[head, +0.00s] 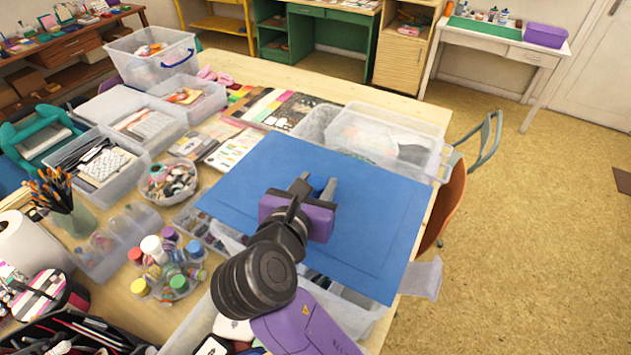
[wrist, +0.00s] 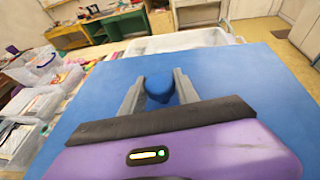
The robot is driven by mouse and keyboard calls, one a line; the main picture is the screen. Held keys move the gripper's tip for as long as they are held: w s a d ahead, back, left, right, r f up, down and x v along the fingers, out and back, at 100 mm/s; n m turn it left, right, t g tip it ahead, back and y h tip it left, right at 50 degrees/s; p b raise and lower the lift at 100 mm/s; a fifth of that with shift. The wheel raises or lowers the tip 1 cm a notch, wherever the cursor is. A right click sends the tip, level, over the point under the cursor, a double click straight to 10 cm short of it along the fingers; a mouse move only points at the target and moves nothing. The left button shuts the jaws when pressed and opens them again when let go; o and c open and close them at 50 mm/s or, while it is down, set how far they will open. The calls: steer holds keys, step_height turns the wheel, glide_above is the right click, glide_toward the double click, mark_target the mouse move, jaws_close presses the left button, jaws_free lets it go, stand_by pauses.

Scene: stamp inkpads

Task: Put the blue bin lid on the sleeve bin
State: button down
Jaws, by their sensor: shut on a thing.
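The blue bin lid (head: 370,230) is a large flat blue sheet that spans the middle of the head view. It lies over a clear bin (head: 345,308) whose front part shows below it; I cannot tell whether it rests on the rim. My gripper (head: 318,184) is above the lid, its two grey fingers shut on the lid's blue knob (wrist: 160,82). In the wrist view the lid (wrist: 230,75) fills most of the picture around the fingers. Which bin is the sleeve bin is not marked, and most of the bin beneath is hidden.
Another clear bin (head: 385,135) stands behind the lid at the right. Paint bottles (head: 163,262), a cup of brushes (head: 65,200) and clear bins with supplies (head: 105,165) crowd the table's left. An orange chair (head: 447,205) stands by the right edge. Floor at right is open.

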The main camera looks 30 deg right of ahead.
steer(key=shift+f+b, duration=2.05)
steer(key=shift+b, duration=0.95)
steer(key=shift+f, duration=0.9)
steer(key=shift+p, duration=1.9)
steer(key=shift+f+p, duration=0.5)
steer(key=shift+f, duration=0.05)
steer(key=c, duration=0.8)
jaws_free()
steer(key=shift+s, duration=0.1)
steer(key=shift+c, duration=0.2)
